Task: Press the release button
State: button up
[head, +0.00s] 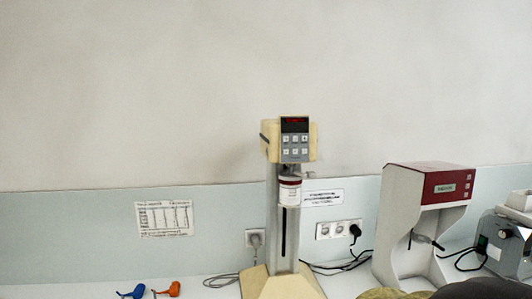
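The cream mill (278,283) stands upright on the white bench in the middle of the head view. Its cream head carries a grey control panel (295,140) with a red lit display (294,121) and two rows of small light buttons (295,146). Their labels are too small to read, so I cannot tell which one is the release button. A white jar (290,191) with a dark red band sits under the head, in front of the column. My gripper is not in view, and nothing touches the panel.
A grey and red machine (441,187) stands to the right, with a grey device (508,240) beyond it. Blue (132,292) and orange (173,289) small items lie at the front left. Cables run along the wall sockets (338,229). Dark rounded shapes cover the lower right edge.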

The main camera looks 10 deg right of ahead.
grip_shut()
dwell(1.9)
